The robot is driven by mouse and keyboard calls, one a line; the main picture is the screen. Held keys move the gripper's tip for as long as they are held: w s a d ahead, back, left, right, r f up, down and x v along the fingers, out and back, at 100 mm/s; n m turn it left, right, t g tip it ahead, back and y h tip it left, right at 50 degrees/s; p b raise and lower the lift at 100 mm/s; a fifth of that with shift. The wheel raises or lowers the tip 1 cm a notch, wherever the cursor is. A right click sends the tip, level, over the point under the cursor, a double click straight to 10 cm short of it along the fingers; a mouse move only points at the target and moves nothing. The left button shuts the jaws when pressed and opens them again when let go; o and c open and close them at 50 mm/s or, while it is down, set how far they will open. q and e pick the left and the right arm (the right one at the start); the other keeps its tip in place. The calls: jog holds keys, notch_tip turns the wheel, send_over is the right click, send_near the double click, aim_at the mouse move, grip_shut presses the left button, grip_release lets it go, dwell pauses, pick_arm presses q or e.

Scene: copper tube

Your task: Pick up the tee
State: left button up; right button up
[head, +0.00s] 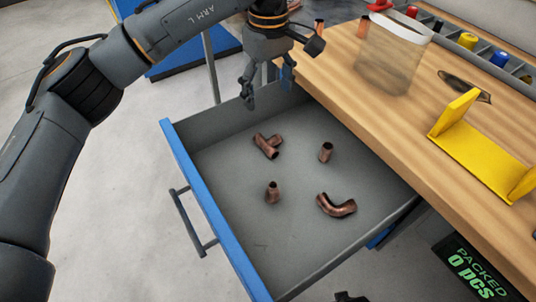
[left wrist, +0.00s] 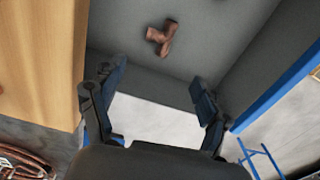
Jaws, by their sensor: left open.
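The copper tee (head: 267,146) lies on its side on the floor of the open grey drawer (head: 225,125), toward its far left part. In the left wrist view the tee (left wrist: 162,37) lies beyond the fingertips, at the top middle. My left gripper (head: 268,90) is above the drawer's far end, above and apart from the tee. Its fingers are spread and nothing is between them; they also show in the left wrist view (left wrist: 157,82). My right gripper is not recognisable in either view.
Two short copper couplings (head: 326,152) (head: 272,192) and a copper elbow (head: 336,205) share the drawer. Its blue front (head: 213,205) has a handle. The wooden bench top (head: 345,95) overhangs the right, bearing a clear bin (head: 393,55) and a yellow bracket (head: 480,150).

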pick_arm(q)
send_over(270, 139)
notch_tip(270, 139, down, 8)
jog(key=shift+a+f, duration=0.1)
jog(key=shift+a, duration=0.05)
jog(key=f, duration=0.5)
jog(key=shift+s+d+f, duration=0.1)
jog(key=shift+d+f, duration=0.05)
jog(key=shift+d, duration=0.05)
jog(key=shift+f, duration=0.2)
jog(key=c, duration=1.2)
jog(key=shift+c, duration=0.3)
pick_arm(e)
jog(key=shift+w+a+r, duration=0.1)
jog(key=shift+w+r, duration=0.6)
jog(key=shift+r, duration=0.2)
pick_arm(q)
jog(key=shift+r, duration=0.1)
